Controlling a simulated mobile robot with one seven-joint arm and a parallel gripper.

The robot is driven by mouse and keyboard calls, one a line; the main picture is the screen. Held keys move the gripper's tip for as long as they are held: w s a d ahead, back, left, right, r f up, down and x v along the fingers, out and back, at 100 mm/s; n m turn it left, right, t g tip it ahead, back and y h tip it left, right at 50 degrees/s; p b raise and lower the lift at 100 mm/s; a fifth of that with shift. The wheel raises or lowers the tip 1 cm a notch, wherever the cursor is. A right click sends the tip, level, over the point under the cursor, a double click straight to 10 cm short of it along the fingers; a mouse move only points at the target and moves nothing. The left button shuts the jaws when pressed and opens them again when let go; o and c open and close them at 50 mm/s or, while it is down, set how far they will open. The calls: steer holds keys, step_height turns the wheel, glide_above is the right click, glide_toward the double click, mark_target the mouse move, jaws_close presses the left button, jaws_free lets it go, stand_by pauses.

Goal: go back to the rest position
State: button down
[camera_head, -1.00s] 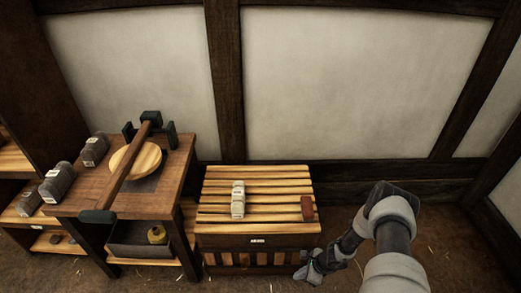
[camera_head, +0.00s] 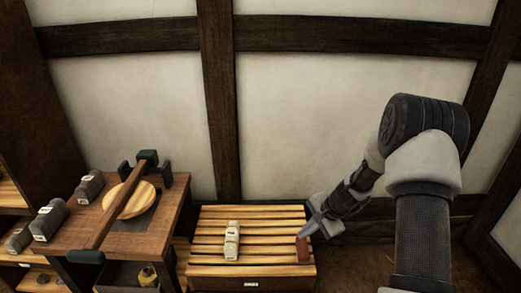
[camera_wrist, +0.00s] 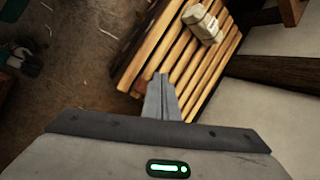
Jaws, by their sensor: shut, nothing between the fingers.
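My gripper (camera_head: 304,237) is at the right end of the slatted wooden crate (camera_head: 268,227) in the head view, with its fingers pointing down and left. In the wrist view my gripper (camera_wrist: 161,84) has its two fingers together, with nothing between them. In the head view the fingertips overlap a small red-brown block (camera_head: 303,252) on the slats; I cannot tell whether they touch it. The arm reaches in from the right, bent at a raised elbow.
A pale labelled bundle (camera_head: 231,241) lies on the slats. A wooden workbench (camera_head: 166,219) with a round wooden disc (camera_head: 131,199) and several grey rolls stands at the left. The plaster wall (camera_head: 300,117) is behind. Bare floor (camera_head: 358,268) lies right of the crate.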

steer(key=s+a+r+n+h, duration=0.1)
steer(key=s+a+r+n, duration=0.3)
steer(key=r, duration=0.8)
steer(key=s+d+r+n+h, duration=0.1)
steer(key=s+r+n, duration=0.35)
steer(key=r, duration=0.75)
steer(key=s+d+r+n+t+h, duration=0.15)
steer(key=s+r, duration=0.35)
steer(key=s, duration=0.6)
steer(key=s+d+r+n+t+h, duration=0.1)
steer(key=s+r+n+t, duration=0.1)
steer(key=s+r, duration=0.65)
step_height(320, 180, up, 20)
steer(key=s+p, duration=0.1)
steer(key=p, duration=2.2)
steer(key=shift+s+r+g, duration=0.15)
steer(key=shift+s+g, duration=0.2)
steer(key=shift+s, duration=0.05)
